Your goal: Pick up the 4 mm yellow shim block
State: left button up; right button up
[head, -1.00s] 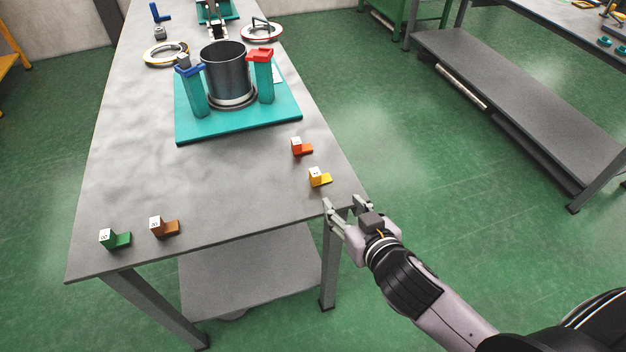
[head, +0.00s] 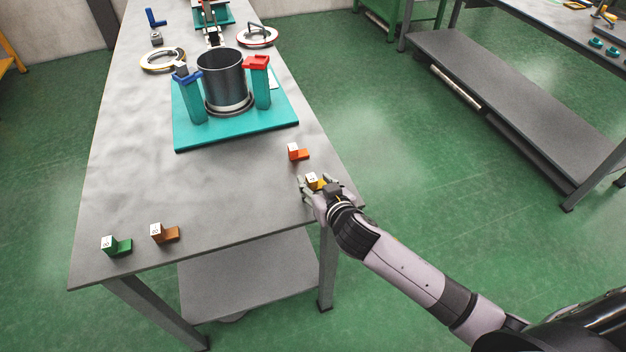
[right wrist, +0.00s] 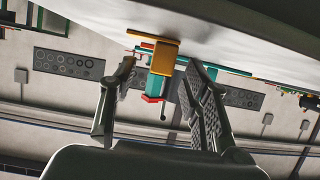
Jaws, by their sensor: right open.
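The yellow shim block (head: 312,180) is a small L-shaped piece with a white marked face, near the right edge of the grey table (head: 240,185). My right gripper (head: 316,186) is at this edge, its fingers around the block and partly hiding it. In the right wrist view the yellow block (right wrist: 164,56) stands between the two spread fingers of the open gripper (right wrist: 160,92). Gaps show on both sides, so the fingers appear apart from it. My left gripper is not in view.
An orange-red block (head: 298,153) sits just beyond the yellow one. Brown (head: 165,233) and green (head: 117,246) blocks are at the near left. A teal plate (head: 240,133) carries a dark flanged cylinder (head: 221,80) between two clamp posts. The table's middle front is clear.

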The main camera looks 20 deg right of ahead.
aim_at(314, 181)
jog(key=x, duration=0.3)
jog(key=shift+w, duration=0.15)
jog(key=shift+c, duration=0.3)
grip_shut()
